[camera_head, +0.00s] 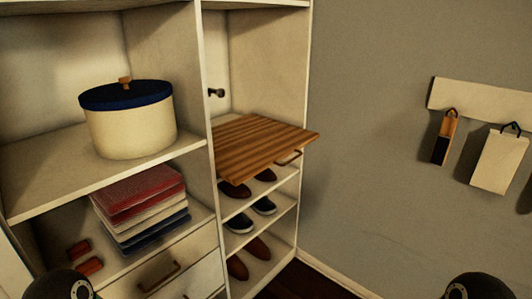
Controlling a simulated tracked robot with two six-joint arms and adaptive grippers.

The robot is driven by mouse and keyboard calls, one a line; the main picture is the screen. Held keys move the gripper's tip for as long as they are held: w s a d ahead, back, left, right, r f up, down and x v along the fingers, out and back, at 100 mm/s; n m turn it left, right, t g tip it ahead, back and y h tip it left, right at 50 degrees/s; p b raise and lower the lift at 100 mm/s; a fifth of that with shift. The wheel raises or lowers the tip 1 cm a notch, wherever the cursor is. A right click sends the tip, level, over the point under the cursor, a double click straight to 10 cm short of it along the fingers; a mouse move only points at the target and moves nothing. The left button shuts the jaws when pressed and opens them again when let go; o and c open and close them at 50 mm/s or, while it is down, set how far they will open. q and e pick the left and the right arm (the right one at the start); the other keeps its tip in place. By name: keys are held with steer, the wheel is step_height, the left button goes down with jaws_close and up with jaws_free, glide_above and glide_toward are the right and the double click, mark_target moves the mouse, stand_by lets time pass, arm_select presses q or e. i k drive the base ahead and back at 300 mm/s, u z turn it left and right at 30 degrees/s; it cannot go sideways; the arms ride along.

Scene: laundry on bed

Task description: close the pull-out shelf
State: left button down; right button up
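The pull-out shelf (255,145) is a striped brown wooden board in the right column of the white closet. Its front part sticks out past the closet's front edge, so it stands pulled out. A small curved handle (290,158) sits at its front edge, low on the right. Neither of my grippers is in view. Only dark rounded parts of my arms show at the bottom left and bottom right corners, well apart from the shelf.
Below the board, shoes (240,223) stand on lower shelves. To the left are a round box with a blue lid (130,125), folded cloths (140,205) and a drawer (180,262). Bags (499,160) hang on the right wall. The space before the board looks clear.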

mark_target(244, 147)
steer(key=z, duration=0.1)
steer(key=i, duration=1.2)
steer(key=z, duration=0.85)
steer(key=i, duration=0.4)
steer(key=z, duration=0.2)
steer(key=k, duration=0.9)
steer(key=z, duration=0.15)
steer(key=i, duration=0.9)
steer(key=u, duration=0.05)
